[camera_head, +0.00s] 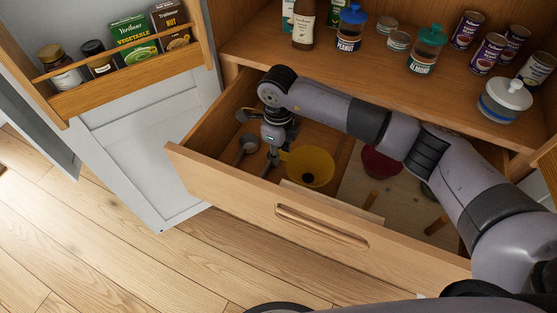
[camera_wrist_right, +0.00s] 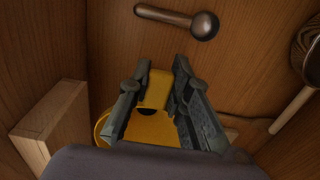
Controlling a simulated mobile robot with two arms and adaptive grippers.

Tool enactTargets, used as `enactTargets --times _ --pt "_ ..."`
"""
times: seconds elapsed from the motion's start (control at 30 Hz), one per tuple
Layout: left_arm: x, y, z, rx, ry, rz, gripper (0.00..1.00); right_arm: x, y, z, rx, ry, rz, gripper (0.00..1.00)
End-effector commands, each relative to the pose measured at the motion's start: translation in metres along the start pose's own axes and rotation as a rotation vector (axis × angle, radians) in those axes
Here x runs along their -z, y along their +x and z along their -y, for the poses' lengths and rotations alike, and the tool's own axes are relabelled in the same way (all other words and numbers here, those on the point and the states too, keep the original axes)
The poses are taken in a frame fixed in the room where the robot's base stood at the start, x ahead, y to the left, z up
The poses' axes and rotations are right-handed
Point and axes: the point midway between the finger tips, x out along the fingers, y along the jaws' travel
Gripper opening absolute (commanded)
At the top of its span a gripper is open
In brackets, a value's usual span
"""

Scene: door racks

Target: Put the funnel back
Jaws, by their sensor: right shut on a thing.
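The yellow funnel (camera_head: 310,167) is inside the open wooden drawer (camera_head: 225,183), in its left part. My right gripper (camera_head: 273,160) reaches down into the drawer at the left of the funnel. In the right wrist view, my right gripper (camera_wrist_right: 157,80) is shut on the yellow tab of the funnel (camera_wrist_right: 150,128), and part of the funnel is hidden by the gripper. I cannot tell whether the funnel touches the drawer floor. My left gripper is not in view.
A metal scoop (camera_head: 247,146) lies left of the gripper; it also shows in the wrist view (camera_wrist_right: 190,23). A strainer (camera_wrist_right: 308,48) lies at that view's right. A red bowl (camera_head: 381,164) is in the drawer's right part. Jars and cans stand on the shelf (camera_head: 345,75) above.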

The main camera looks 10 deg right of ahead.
Motion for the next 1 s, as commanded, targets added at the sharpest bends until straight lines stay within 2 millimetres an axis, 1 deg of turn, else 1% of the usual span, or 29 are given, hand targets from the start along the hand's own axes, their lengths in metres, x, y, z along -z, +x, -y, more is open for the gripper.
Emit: enactTargets --times 0.2,0.27,0.5,0.6,0.63,0.9,1.0 --pt "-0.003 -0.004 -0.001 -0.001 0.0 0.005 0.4 0.001 0.032 -0.001 -0.003 0.001 -0.003 0.0" --pt "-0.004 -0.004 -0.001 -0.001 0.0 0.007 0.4 0.001 0.037 -0.001 -0.002 0.0 -0.003 0.0" --pt "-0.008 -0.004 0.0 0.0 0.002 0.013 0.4 0.0 0.04 0.0 0.0 -0.001 -0.001 0.0" --pt "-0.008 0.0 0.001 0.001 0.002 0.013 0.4 0.0 0.043 0.0 0.0 -0.001 -0.001 0.0" --pt "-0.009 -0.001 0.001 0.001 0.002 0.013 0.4 0.0 0.042 0.0 0.0 -0.001 -0.001 0.2" --pt "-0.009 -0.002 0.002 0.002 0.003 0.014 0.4 0.001 0.041 0.0 0.0 0.0 -0.001 0.38" --pt "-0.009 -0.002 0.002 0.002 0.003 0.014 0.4 0.001 0.041 0.0 0.0 0.0 -0.001 0.39"
